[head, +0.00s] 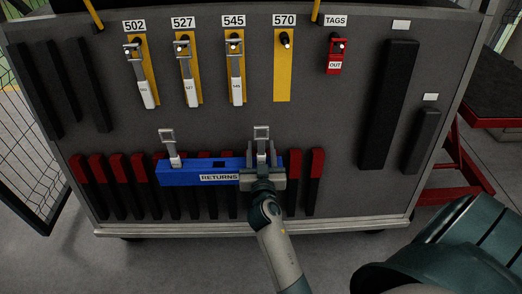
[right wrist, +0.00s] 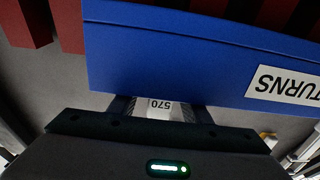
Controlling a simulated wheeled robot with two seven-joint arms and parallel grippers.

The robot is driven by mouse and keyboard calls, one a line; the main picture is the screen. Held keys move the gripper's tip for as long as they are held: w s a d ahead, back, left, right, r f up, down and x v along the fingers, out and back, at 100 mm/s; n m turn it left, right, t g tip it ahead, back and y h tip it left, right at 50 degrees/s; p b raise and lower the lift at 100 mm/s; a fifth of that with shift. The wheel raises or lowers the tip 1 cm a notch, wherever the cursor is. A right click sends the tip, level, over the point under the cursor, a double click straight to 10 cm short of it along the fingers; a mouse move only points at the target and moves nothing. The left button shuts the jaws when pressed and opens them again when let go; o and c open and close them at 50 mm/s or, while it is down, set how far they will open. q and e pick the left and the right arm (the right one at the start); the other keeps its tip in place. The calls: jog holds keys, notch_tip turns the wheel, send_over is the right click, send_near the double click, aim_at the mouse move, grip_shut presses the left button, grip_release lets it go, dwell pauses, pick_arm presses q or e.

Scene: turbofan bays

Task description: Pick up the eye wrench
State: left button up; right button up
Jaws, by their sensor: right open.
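A wrench with a light closed head (head: 261,132) stands upright in the right part of the blue RETURNS holder (head: 205,178). My right gripper (head: 261,152) is open, with one finger on each side of this wrench's shank. The right wrist view shows a white label reading 570 (right wrist: 160,104) between the fingers, under the blue holder (right wrist: 170,55). A second wrench (head: 168,137) stands in the holder's left part. I cannot tell which one is the eye wrench. The wrench's lower part is hidden behind my gripper in the head view. My left gripper is not in view.
Wrenches hang on yellow strips marked 502 (head: 133,50), 527 (head: 185,50) and 545 (head: 235,50). The 570 strip (head: 282,80) has a bare peg. A red OUT tag (head: 335,60) hangs right. Red-topped black bars (head: 316,165) line the panel behind the holder.

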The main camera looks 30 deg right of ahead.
aim_at(261, 127)
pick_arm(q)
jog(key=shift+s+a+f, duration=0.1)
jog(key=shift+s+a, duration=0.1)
pick_arm(e)
jog(key=shift+a+r, duration=0.1)
grip_shut()
jog(key=shift+r, duration=0.15)
jog(key=shift+r, duration=0.25)
notch_tip(261, 127, up, 8)
jog(key=p, duration=0.3)
jog(key=shift+r, duration=0.15)
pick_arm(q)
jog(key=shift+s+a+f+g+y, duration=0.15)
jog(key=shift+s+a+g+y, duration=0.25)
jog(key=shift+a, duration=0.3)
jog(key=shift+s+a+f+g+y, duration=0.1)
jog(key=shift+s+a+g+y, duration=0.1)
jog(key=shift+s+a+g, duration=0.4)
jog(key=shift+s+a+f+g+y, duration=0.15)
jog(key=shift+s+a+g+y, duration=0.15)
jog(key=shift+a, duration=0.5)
pick_arm(e)
jog(key=shift+r, duration=0.5)
